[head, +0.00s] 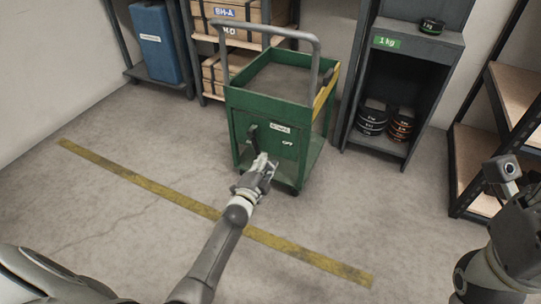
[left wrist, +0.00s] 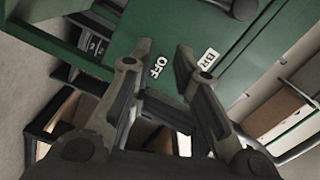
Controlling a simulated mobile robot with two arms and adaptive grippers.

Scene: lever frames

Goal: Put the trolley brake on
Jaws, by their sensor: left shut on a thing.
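The green trolley (head: 270,148) stands on the floor with its grey push handle (head: 270,29) on top. Its near end panel carries a dark brake lever (head: 252,133), a white brake label (head: 280,128) and an OFF mark (head: 287,143). The OFF mark (left wrist: 158,67) and part of the brake label (left wrist: 208,58) also show in the left wrist view. My left gripper (head: 266,163) is at the panel, shut on the lever's lower part, which its fingers largely hide. My right arm (head: 515,230) is at the right edge; its finger state is unclear.
A yellow floor line (head: 150,186) runs in front of the trolley. A rack with wooden crates (head: 230,75) and a blue case (head: 157,42) stands behind. A dark cabinet with weights (head: 385,120) is close on the right. The left floor is clear.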

